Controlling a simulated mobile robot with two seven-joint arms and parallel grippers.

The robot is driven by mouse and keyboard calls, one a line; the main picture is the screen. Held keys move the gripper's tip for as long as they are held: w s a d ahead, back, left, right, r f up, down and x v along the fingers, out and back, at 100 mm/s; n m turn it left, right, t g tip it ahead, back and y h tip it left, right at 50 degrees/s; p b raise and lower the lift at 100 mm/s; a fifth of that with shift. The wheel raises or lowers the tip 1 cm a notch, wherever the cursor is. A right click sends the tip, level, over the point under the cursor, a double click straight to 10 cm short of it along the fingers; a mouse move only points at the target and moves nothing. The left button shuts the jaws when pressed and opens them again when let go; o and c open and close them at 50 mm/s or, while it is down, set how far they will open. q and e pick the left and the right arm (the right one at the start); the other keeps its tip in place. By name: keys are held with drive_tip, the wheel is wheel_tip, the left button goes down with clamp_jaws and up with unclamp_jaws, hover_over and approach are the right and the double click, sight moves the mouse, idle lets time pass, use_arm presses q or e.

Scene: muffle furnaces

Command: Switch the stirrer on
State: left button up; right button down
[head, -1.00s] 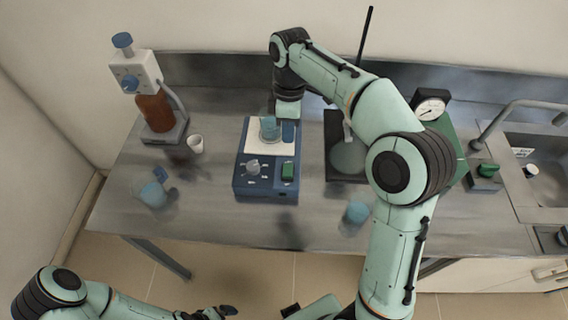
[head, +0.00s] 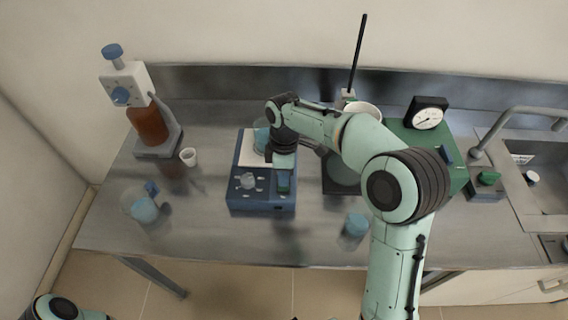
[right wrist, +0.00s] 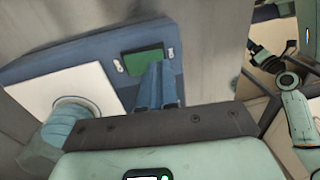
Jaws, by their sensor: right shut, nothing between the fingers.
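The stirrer (head: 262,204) is a blue box with a white top plate (head: 246,149). A beaker with blue liquid (head: 262,134) stands on the plate, partly hidden by my right arm. A pale knob (head: 247,181) sits on the left of its front panel. The green switch (right wrist: 146,61) is on the right of the panel, partly covered by my right gripper in the head view. My right gripper (head: 284,188) is shut and empty, pointing down over the switch. In the right wrist view its blue fingertips (right wrist: 158,72) overlap the switch's edge; contact is unclear. My left gripper is out of view.
Beakers with blue contents stand front left (head: 143,208) and front right (head: 356,226).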

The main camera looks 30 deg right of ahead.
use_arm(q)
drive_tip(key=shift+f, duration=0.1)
use_arm(e)
drive_tip(key=shift+f, duration=0.8)
drive_tip(key=shift+s+a+f+t+b, duration=0.15)
drive_tip(key=shift+f+t+b, duration=0.35)
drive_tip(key=shift+b, duration=0.4)
drive_tip(key=shift+s+r, duration=0.2)
drive_tip(key=shift+s, duration=0.05)
drive_tip(key=shift+w, duration=0.15)
drive_tip(key=shift+w+d+r+p, duration=0.2)
drive_tip(key=shift+w+p, duration=0.1)
drive_tip(key=shift+p, duration=0.3)
drive_tip(key=shift+w+d+p, duration=0.25)
drive_tip(key=shift+w+p, duration=0.05)
drive_tip(key=shift+w, duration=0.2)
drive_tip(key=shift+s, duration=0.1)
